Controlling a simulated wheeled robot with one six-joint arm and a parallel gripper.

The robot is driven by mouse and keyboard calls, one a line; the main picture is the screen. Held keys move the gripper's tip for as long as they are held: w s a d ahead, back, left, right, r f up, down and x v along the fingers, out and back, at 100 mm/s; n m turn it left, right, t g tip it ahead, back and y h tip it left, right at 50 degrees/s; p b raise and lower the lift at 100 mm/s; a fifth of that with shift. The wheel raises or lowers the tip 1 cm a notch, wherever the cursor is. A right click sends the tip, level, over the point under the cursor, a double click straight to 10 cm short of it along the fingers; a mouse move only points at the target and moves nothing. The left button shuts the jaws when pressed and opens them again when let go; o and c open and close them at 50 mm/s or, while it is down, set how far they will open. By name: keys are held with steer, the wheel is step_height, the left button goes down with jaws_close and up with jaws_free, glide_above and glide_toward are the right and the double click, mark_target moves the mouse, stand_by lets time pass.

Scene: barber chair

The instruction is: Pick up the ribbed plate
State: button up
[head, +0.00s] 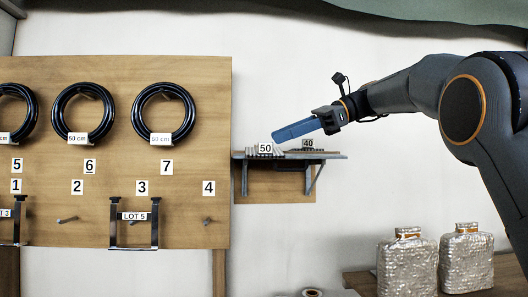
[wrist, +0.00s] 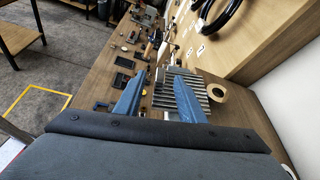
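In the head view, a pale ribbed plate (head: 281,150) lies on a small wall shelf behind a tag reading 50. The wrist view shows a grey ribbed plate (wrist: 165,97) between and behind the blue fingers, its right part partly covered by the right finger. My gripper (head: 274,136) reaches in from the right with its fingers just above the shelf and the 50 tag. In the wrist view my gripper (wrist: 157,74) is open, with a clear gap between the fingers and nothing held. I cannot tell whether a finger touches the plate.
A darker ribbed stack with a 40 tag (head: 307,143) lies on the right of the shelf (head: 333,155). A wooden board (head: 120,70) with black hoses stands left. Two foil-wrapped containers (head: 466,260) stand lower right. A tape roll (wrist: 216,92) shows beside the plate in the wrist view.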

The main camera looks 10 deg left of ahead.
mark_target(263, 145)
steer(key=p+x, duration=0.1)
steer(key=x, duration=0.5)
steer(key=shift+w+p, duration=0.1)
steer(key=shift+p, duration=0.3)
jaws_close()
